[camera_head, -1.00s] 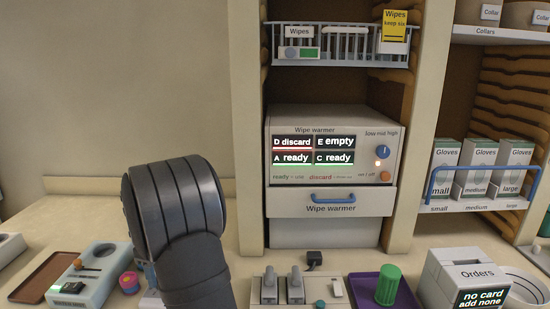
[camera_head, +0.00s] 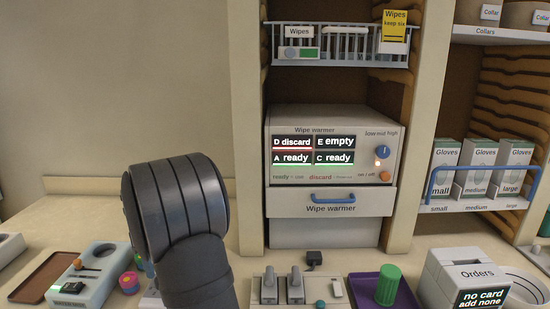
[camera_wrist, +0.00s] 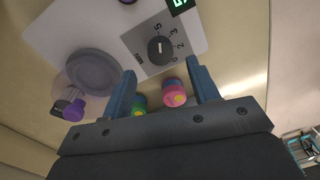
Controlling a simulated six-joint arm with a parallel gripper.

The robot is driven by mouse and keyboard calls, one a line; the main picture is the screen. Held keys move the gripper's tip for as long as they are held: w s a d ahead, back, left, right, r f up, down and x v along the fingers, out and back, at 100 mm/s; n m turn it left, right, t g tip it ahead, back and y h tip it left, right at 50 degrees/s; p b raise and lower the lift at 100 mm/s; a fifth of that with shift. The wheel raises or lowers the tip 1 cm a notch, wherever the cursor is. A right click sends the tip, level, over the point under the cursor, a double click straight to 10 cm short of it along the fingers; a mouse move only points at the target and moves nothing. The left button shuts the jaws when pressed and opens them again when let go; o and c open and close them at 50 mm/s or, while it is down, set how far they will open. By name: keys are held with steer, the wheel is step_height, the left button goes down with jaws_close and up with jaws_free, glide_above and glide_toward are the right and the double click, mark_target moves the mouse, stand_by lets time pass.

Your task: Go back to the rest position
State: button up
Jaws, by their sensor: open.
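My gripper (camera_wrist: 160,70) shows in the wrist view with its two blue fingers apart and nothing held between them. It is tilted over the counter. A pink, yellow-marked capped item (camera_wrist: 174,93) and a green item (camera_wrist: 139,104) show in the gap between the fingers, apparently beyond them. In the head view my dark arm rises at the lower left and hides most of the gripper. The pink item (camera_head: 128,282) also shows there, just left of my arm.
A device with a dial (camera_wrist: 161,50) and a round grey pad (camera_wrist: 93,72) is near the fingers. Left of my arm are a grey device (camera_head: 88,278) and a brown tray (camera_head: 42,275). The wipe warmer (camera_head: 330,201), its drawer shut, stands right. A purple tray (camera_head: 408,299) holds a green cup (camera_head: 387,284).

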step_height(320, 180, up, 12)
steer(key=f, duration=1.7)
steer(key=shift+s+f, duration=0.2)
steer(key=shift+r+m, duration=0.2)
steer(key=shift+m, duration=0.6)
steer(key=m, duration=1.1)
steer(key=shift+m+t, duration=0.3)
steer(key=shift+m, duration=1.9)
